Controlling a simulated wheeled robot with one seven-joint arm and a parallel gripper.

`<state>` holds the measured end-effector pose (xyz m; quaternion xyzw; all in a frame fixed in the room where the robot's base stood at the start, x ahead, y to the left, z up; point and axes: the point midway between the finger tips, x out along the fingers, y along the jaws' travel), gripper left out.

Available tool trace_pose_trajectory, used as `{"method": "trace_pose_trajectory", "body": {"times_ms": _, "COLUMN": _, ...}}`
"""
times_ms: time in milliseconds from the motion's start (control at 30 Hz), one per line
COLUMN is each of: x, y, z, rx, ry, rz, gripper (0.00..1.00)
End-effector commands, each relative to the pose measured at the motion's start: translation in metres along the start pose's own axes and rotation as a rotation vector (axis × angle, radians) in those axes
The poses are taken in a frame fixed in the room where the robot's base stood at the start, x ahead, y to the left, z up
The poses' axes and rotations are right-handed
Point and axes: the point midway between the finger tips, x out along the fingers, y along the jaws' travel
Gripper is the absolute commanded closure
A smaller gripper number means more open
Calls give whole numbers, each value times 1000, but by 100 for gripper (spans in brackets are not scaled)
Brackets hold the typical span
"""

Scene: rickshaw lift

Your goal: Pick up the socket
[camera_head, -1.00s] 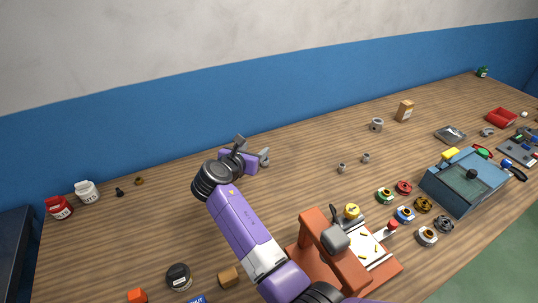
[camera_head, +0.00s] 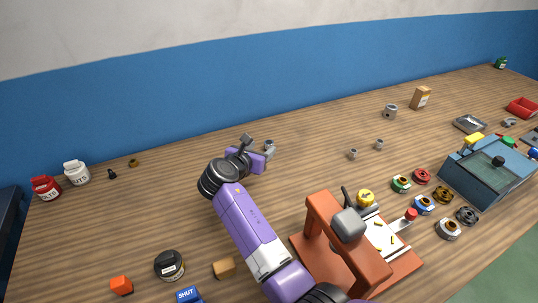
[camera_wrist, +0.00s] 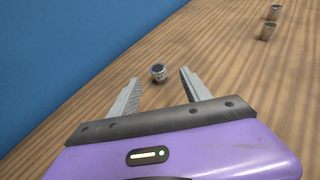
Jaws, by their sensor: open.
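In the head view my gripper (camera_head: 259,147) is low over the table near the blue wall. A grey shape shows at its tip there; I cannot tell finger from socket.
Two small metal cylinders (camera_head: 353,154) (camera_head: 379,144) stand to the right, with a larger grey one (camera_head: 390,111) behind. An orange press (camera_head: 345,245) stands near my arm. A blue box (camera_head: 490,175) is at right. Bare table surrounds my gripper; the blue wall (camera_head: 200,120) runs behind.

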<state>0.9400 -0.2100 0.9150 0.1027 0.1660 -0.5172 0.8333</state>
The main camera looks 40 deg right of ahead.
Motion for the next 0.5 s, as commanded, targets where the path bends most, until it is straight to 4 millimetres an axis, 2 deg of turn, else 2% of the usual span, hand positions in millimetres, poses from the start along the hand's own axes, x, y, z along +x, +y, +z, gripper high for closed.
{"method": "trace_pose_trajectory", "body": {"times_ms": 67, "x": 4, "y": 0, "z": -9, "rx": 1, "ry": 0, "rz": 0, "gripper": 44}}
{"method": "trace_pose_trajectory", "body": {"times_ms": 167, "x": 8, "y": 0, "z": -10, "rx": 1, "ry": 0, "rz": -1, "gripper": 44}}
{"method": "trace_pose_trajectory", "body": {"times_ms": 500, "x": 40, "y": 2, "z": -10, "rx": 0, "ry": 1, "rz": -1, "gripper": 44}}
